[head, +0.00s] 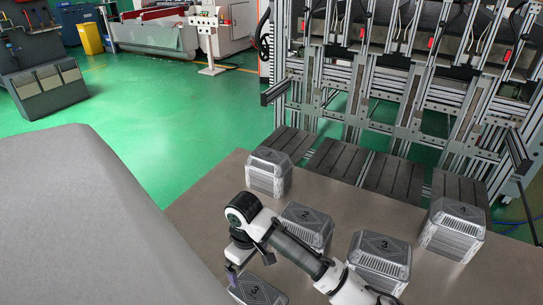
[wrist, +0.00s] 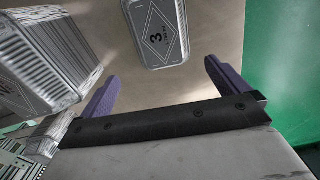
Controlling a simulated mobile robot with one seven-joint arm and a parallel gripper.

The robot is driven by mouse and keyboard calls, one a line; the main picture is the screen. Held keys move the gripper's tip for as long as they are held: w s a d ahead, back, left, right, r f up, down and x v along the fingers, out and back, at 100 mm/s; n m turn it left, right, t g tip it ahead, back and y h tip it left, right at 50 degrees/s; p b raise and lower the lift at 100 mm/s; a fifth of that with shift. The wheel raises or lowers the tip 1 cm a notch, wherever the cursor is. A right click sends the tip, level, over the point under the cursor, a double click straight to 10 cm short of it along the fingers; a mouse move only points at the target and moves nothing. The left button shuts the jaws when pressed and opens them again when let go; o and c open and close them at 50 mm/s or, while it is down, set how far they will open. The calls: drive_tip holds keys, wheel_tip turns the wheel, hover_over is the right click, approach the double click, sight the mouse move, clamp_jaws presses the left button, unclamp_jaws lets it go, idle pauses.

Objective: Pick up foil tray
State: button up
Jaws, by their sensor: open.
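A silvery foil tray (head: 257,291) with ribbed sides and a dark lid marked 3 lies on the brown table, cut off by the bottom edge of the head view. In the wrist view a foil tray marked 3 (wrist: 157,32) lies at the top, ahead of the space between my fingertips. My gripper (wrist: 160,84) is open and empty, its two purple fingers apart. In the head view my gripper (head: 232,272) hangs just left of that tray, apart from or beside it; the exact gap is unclear.
Other ribbed metal containers stand on the brown table (head: 205,205): one at the back left (head: 268,175), one marked 2 (head: 307,226), another marked 3 (head: 379,262), and one at right (head: 453,230). A grey rounded surface (head: 80,220) fills the left. An aluminium frame stands behind.

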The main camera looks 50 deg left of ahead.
wheel_tip(320, 180, down, 8)
drive_tip(key=shift+f+p, duration=0.2)
drive_tip(key=shift+p, duration=0.15)
drive_tip(key=shift+d+f+p, duration=0.15)
drive_tip(key=shift+f+p, duration=0.2)
drive_tip(key=shift+f, duration=0.95)
drive_tip(key=shift+d+f+p, duration=0.1)
drive_tip(key=shift+f+p, duration=0.2)
drive_tip(key=shift+f, duration=1)
drive_tip(key=c, duration=0.7)
